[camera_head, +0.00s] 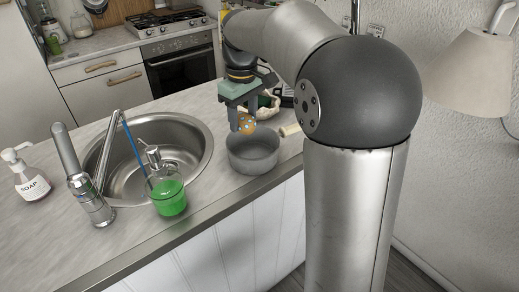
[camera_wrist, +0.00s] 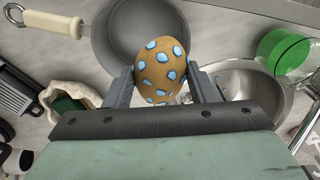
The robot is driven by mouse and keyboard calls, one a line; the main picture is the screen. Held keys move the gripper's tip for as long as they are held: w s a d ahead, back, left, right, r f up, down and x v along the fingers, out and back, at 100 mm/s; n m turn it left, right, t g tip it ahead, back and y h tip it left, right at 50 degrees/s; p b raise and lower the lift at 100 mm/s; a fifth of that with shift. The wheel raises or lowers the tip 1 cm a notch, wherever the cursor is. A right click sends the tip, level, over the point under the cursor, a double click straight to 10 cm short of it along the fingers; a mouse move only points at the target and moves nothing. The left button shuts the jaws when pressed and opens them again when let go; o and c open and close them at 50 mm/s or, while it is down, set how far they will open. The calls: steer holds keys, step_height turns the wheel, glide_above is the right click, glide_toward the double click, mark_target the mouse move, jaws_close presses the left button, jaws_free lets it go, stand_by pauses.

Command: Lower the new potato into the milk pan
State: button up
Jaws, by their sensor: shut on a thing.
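The new potato (camera_head: 246,124) is a brown, egg-shaped thing with light blue spots, plain in the wrist view (camera_wrist: 148,52). My gripper (camera_head: 240,121) is shut on it, one finger on each side, and points down. The milk pan (camera_head: 252,160) is grey and stands upright on the counter, its cream handle (camera_head: 290,130) pointing back right. In the wrist view the potato covers part of the pan (camera_wrist: 108,42). In the head view the potato shows just above the pan's rim, over the opening. The exact gap is unclear.
A round sink (camera_head: 205,160) with a tap lies left of the pan. A green soap dispenser (camera_head: 168,195) stands at its front edge and a SOAP bottle (camera_head: 32,182) at far left. A white sack (camera_head: 268,108) and a dark appliance (camera_wrist: 18,88) sit near the pan.

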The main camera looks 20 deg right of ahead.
steer(key=shift+f, duration=0.1)
stand_by(0.3)
steer(key=shift+f+b, duration=2.15)
steer(key=shift+f, duration=1.3)
steer(key=shift+f+b, duration=0.8)
steer(key=shift+f, duration=0.45)
steer(key=o, duration=1.1)
steer(key=shift+r, duration=0.1)
